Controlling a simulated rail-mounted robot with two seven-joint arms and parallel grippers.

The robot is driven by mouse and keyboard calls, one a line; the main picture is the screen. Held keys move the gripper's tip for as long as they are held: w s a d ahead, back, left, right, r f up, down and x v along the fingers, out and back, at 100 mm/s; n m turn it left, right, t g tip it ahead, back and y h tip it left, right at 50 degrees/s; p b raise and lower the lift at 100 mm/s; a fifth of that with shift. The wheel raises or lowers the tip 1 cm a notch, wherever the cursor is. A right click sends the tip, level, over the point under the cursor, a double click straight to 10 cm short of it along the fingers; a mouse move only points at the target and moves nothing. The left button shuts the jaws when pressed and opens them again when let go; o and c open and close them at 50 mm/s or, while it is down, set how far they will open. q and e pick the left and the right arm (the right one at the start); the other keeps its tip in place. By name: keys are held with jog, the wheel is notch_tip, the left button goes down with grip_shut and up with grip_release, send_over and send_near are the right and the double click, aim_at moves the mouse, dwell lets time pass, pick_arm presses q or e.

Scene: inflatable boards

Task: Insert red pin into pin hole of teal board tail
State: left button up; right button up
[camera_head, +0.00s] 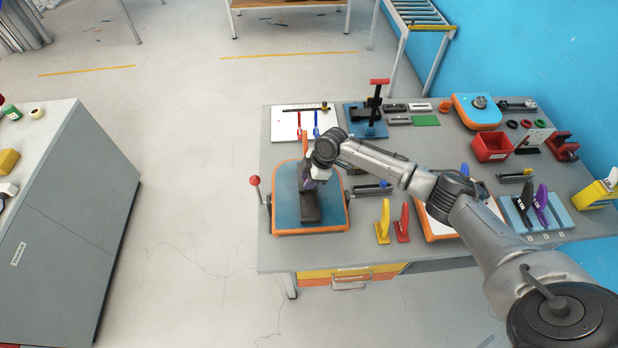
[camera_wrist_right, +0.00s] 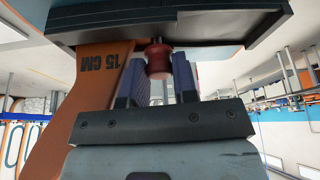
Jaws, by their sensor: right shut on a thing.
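The teal board tail (camera_head: 283,208) has an orange rim and lies at the table's front left. A dark block (camera_head: 311,212) sits along its middle; it also spans the top of the right wrist view (camera_wrist_right: 225,30). My right gripper (camera_head: 308,184) is over the board beside this block. In the wrist view its purple fingers (camera_wrist_right: 158,80) are shut on the red pin (camera_wrist_right: 158,60). The pin's narrow dark end meets the block's edge in that view; I cannot tell whether it is in the hole. The hole is hidden. My left gripper is not in view.
An orange fin marked 15 CM (camera_wrist_right: 105,75) stands close beside the fingers. A red-knobbed lever (camera_head: 255,182) is left of the board. Yellow (camera_head: 383,222) and red (camera_head: 402,224) fins stand to its right. A white board with small tools (camera_head: 285,122) lies behind.

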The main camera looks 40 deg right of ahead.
jog(key=shift+f, duration=0.35)
jog(key=o, duration=0.6)
jog(key=shift+c, duration=0.2)
jog(key=o, duration=0.4)
jog(key=shift+s+f, duration=0.1)
jog(key=shift+s, duration=0.05)
jog(key=shift+d, duration=0.1)
jog(key=shift+r, duration=0.3)
jog(key=b+v, duration=0.1)
jog(key=v, duration=1.2)
jog(key=shift+s, duration=0.1)
